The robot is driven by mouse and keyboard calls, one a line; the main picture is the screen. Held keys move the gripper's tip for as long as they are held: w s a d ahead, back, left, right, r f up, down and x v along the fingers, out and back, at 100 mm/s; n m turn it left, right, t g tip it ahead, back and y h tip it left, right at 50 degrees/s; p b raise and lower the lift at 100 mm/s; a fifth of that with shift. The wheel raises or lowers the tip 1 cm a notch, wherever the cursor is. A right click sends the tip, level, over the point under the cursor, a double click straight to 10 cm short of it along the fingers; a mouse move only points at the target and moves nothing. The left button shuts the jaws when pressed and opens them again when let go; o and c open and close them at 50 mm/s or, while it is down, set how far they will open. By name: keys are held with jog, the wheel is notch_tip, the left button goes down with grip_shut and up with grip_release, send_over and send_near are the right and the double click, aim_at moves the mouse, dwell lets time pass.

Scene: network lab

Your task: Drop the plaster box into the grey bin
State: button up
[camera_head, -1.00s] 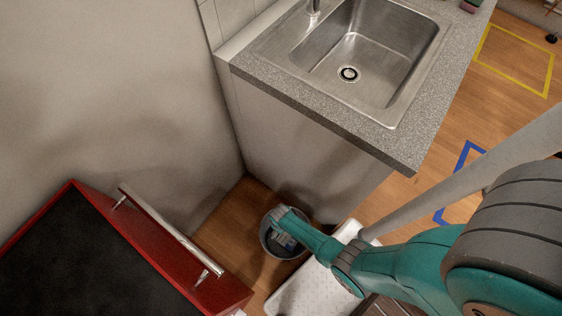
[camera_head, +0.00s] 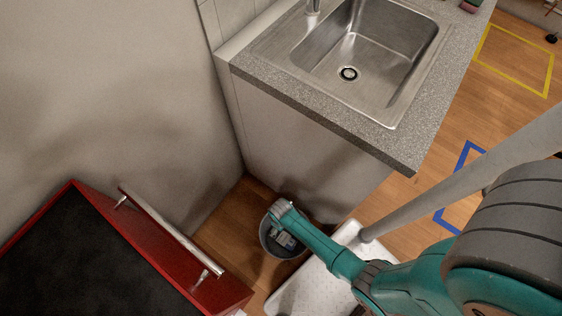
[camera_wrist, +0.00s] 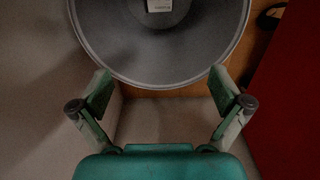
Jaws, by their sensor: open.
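The grey bin (camera_head: 267,246) stands on the wood floor between the red cabinet and the sink unit. It also fills the top of the wrist view (camera_wrist: 110,55). A small white box with dark print (camera_wrist: 160,5), apparently the plaster box, lies inside the bin and is cut off by the top edge of the wrist view. My gripper (camera_wrist: 160,78) is open, with its fingers spread wide and nothing between them. In the head view it points down over the bin, and the arm hides part of the bin.
A sink counter (camera_head: 290,95) overhangs behind the bin. A red cabinet (camera_head: 185,265) with a metal handle stands at the left. A white pedal-like or tray-shaped object (camera_head: 300,290) lies right of the bin. A dark object (camera_wrist: 270,18) lies beside the bin in the wrist view.

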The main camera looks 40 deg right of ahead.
dwell(0.4)
jog(key=s+r+m+t, duration=0.1)
jog(key=s+r+t, duration=0.35)
jog(key=r, duration=0.35)
jog(key=s+r+t, duration=0.3)
jog(key=s+r, duration=0.3)
jog(key=r, duration=0.1)
jog(key=s+r+t, duration=0.2)
jog(key=r, duration=1)
jog(key=s+r+t, duration=0.1)
jog(key=r+t, duration=0.2)
jog(key=r, duration=1)
jog(key=s+r+m+t, duration=0.1)
jog(key=s+r+t, duration=0.1)
jog(key=r, duration=1)
jog(key=shift+s+d+r, duration=0.2)
jog(key=shift+s+d, duration=0.05)
jog(key=shift+s, duration=0.05)
jog(key=shift+a, duration=0.1)
